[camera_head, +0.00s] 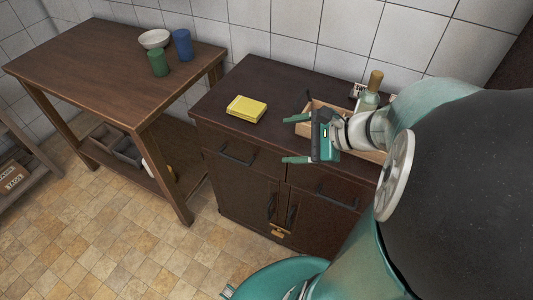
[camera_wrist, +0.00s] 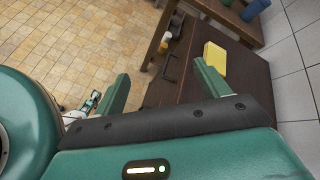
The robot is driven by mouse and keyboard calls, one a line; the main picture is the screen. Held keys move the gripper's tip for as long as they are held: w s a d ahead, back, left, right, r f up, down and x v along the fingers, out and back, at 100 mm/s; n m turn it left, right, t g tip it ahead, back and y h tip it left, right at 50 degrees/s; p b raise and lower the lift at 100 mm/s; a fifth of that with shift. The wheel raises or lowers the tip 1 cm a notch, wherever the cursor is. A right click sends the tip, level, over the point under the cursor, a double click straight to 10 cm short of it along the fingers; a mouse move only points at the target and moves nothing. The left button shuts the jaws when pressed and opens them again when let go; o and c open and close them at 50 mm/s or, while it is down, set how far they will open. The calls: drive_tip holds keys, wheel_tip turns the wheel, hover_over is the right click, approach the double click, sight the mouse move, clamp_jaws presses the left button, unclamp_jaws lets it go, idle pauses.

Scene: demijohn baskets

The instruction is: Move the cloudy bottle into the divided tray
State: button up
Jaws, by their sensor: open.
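A pale, hazy bottle (camera_head: 368,101) with a tan top stands at the back right of the dark cabinet, in or just behind a light wooden tray (camera_head: 303,129). My arm hides its lower part and much of the tray, so I cannot tell which. A grey divided tray (camera_head: 127,149) sits on the lower shelf of the brown table at left. My gripper (camera_head: 285,139) is open and empty in front of the wooden tray, its fingers pointing left, apart from the bottle. The wrist view shows its two spread fingers (camera_wrist: 160,82) with nothing between them.
A yellow block (camera_head: 246,109) lies on the cabinet top (camera_head: 222,91); it also shows in the wrist view (camera_wrist: 214,58). A white bowl (camera_head: 154,39), blue cup (camera_head: 182,44) and green cup (camera_head: 158,63) stand on the table. Tiled floor lies open in front.

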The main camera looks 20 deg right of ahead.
drive_tip(key=s+a+r+n+g+h, duration=0.1)
drive_tip(key=s+a+r+n+h, duration=0.2)
drive_tip(key=n, duration=0.7)
drive_tip(key=s+a+r+n+g+h, duration=0.2)
drive_tip(key=a+n+h, duration=0.3)
drive_tip(key=n, duration=0.5)
drive_tip(key=shift+s+a+r, duration=0.6)
drive_tip(key=shift+s+a, duration=0.2)
drive_tip(key=shift+a, duration=0.2)
drive_tip(key=shift+s, duration=0.1)
